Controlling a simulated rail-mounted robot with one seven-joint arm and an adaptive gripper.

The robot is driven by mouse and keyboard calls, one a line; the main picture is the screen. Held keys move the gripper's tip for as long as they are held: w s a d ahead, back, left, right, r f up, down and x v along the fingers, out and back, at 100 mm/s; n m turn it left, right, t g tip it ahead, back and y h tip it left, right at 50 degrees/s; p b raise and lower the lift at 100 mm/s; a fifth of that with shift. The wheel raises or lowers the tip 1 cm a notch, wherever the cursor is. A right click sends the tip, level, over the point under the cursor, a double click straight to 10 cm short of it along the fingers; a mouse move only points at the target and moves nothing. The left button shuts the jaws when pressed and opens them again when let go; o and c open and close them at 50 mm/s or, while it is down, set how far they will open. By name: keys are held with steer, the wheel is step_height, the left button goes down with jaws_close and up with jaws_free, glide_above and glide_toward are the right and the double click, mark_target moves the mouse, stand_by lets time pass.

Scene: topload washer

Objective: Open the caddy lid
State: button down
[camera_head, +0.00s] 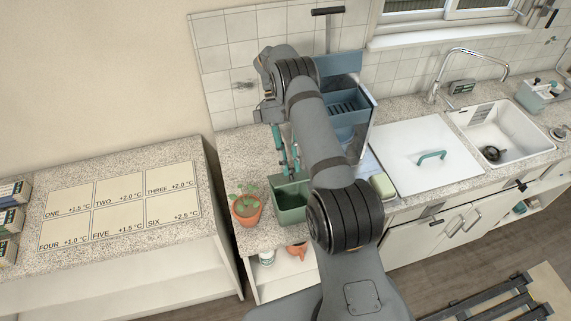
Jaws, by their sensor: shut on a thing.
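The green caddy (291,208) stands at the front left of the speckled counter, just left of my arm. A lighter green lid (286,181) shows at its top; my arm hides the right side, and I cannot tell its exact angle. My gripper (290,169) comes down from above with its teal fingers at the top of the caddy. It is shut on the lid, though the contact is small and partly unclear.
A potted plant (246,206) stands close left of the caddy. A green sponge-like block (383,186) lies right of my arm. A white cover (425,158) with a green handle lies beside the sink (502,131).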

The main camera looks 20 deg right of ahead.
stand_by(0.3)
steer(key=c, duration=1.5)
jaws_free()
steer(key=shift+c, duration=0.2)
step_height(320, 180, up, 10)
step_height(320, 180, down, 10)
steer(key=shift+f, duration=0.1)
